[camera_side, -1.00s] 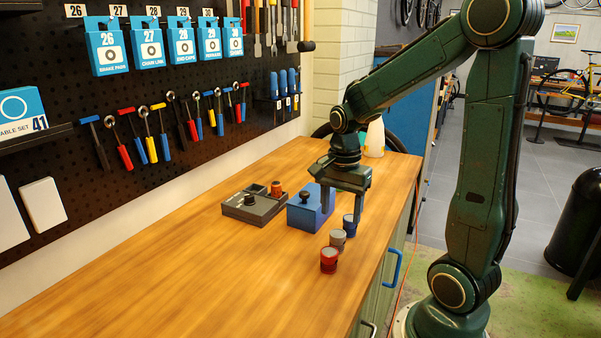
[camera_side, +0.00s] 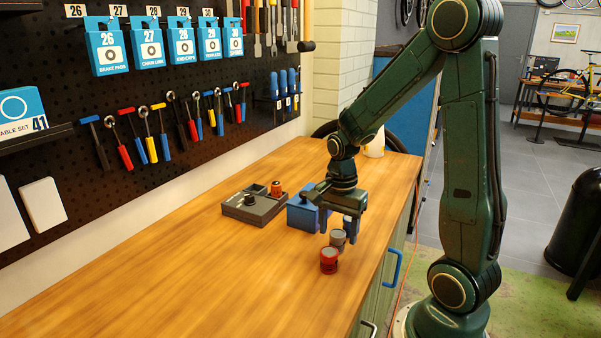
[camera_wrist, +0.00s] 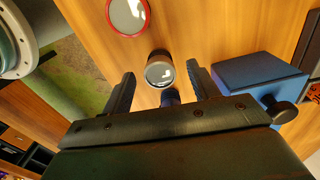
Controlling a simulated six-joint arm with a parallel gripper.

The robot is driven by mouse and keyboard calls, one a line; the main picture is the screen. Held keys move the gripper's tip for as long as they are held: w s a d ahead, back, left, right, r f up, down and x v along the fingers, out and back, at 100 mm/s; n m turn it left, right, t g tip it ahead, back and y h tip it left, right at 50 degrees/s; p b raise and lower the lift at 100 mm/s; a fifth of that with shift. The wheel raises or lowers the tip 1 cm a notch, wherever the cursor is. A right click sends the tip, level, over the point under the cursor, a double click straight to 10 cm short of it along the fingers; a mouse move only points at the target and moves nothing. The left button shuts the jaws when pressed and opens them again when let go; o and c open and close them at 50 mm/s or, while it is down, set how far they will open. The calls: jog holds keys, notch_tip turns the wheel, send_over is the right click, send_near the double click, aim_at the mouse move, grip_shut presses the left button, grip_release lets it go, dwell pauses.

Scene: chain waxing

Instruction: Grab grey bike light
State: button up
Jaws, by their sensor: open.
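The grey bike light (camera_side: 338,239) stands on the wooden bench between the red light (camera_side: 329,260) in front and the blue light behind. In the wrist view the grey light (camera_wrist: 159,70) shows its round lens, just beyond and between my fingertips. My gripper (camera_side: 339,227) is open and points down over the grey light, with nothing held. In the wrist view my gripper (camera_wrist: 163,82) shows a finger on each side. The blue light (camera_wrist: 170,97) is mostly hidden behind the grey one and my gripper. The red light (camera_wrist: 127,15) is at the top of the wrist view.
A blue box with a black knob (camera_side: 301,212) stands just left of my gripper; it is close to one finger in the wrist view (camera_wrist: 262,80). A dark grey tray (camera_side: 254,207) with an orange-topped part is further left. The bench front-left (camera_side: 170,275) is clear.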

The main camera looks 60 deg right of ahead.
aim_at(338, 233)
dwell(0.4)
jog(key=c, duration=1.1)
jog(key=shift+r, duration=0.1)
notch_tip(338, 233, up, 20)
jog(key=shift+f, duration=0.1)
dwell(0.5)
